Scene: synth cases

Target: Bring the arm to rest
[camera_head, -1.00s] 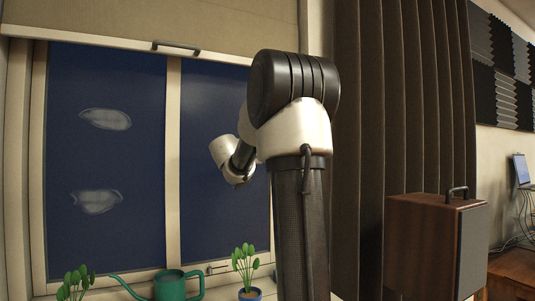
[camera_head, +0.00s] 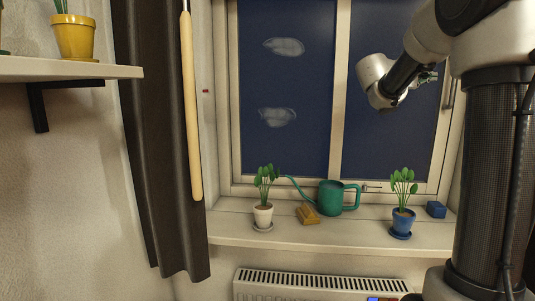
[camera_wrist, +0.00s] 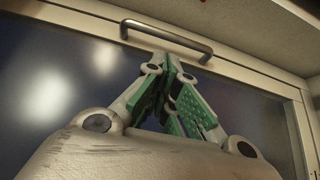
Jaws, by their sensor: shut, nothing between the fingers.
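My arm stands at the right of the head view, raised and bent in front of the window. My gripper (camera_head: 428,77) shows there small and partly hidden behind my wrist link, in front of the dark glass. In the wrist view my gripper (camera_wrist: 170,85) has its green-padded fingers drawn together, with nothing between them. The metal window handle (camera_wrist: 166,38) lies beyond the fingertips in that view; I cannot tell the gap, but no grip on it shows.
A curtain (camera_head: 165,150) and shelf (camera_head: 70,69) are left; a radiator (camera_head: 320,284) is below.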

